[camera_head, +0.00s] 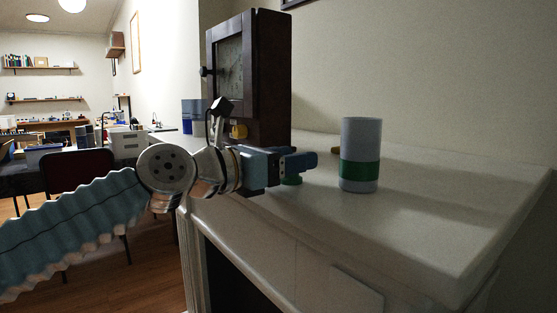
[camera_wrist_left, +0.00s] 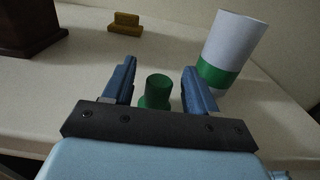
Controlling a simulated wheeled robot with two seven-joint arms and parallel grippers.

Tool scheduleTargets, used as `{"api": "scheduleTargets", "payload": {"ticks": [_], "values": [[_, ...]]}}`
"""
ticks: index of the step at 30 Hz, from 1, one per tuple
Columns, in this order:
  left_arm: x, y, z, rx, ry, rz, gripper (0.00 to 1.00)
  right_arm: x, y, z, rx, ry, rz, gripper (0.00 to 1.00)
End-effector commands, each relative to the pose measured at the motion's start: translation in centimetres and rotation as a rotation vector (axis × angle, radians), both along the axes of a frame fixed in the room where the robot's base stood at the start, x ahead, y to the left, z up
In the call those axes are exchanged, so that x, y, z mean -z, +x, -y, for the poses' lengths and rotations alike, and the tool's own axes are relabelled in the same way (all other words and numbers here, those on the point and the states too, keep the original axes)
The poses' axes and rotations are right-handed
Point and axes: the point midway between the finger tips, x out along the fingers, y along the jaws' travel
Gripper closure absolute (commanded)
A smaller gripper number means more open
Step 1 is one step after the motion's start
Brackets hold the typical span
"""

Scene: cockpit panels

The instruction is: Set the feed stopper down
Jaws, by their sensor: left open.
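The feed stopper looks to be the small green stepped piece (camera_wrist_left: 157,91) seen in the left wrist view. It stands upright on the white counter between the blue fingers of my left gripper (camera_wrist_left: 158,84), with a gap to each finger. My right gripper is not in view.
A dark wooden clock-like cabinet (camera_head: 270,80) stands behind my left gripper. A yellow block (camera_wrist_left: 125,24) lies farther back on the counter. A blue cup (camera_head: 192,116) stands at the back left. The right side of the white counter (camera_head: 460,205) is clear.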

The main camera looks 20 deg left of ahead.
Motion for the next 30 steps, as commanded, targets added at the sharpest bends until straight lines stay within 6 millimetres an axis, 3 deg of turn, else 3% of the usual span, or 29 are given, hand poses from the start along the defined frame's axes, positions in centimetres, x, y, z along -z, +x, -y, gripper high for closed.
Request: {"api": "scheduleTargets", "payload": {"ticks": [5,18,30], "values": [[-0.2,-1.4,-1.4,-0.003,-0.002,0.0,0.43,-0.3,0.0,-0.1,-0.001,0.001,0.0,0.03],[-0.2,-8.6,-6.8,-0.003,-0.002,0.001,0.43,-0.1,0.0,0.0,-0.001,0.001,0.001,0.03],[-0.2,-9.5,-7.4,0.0,0.001,0.001,0.43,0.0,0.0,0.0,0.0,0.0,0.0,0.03]]}}
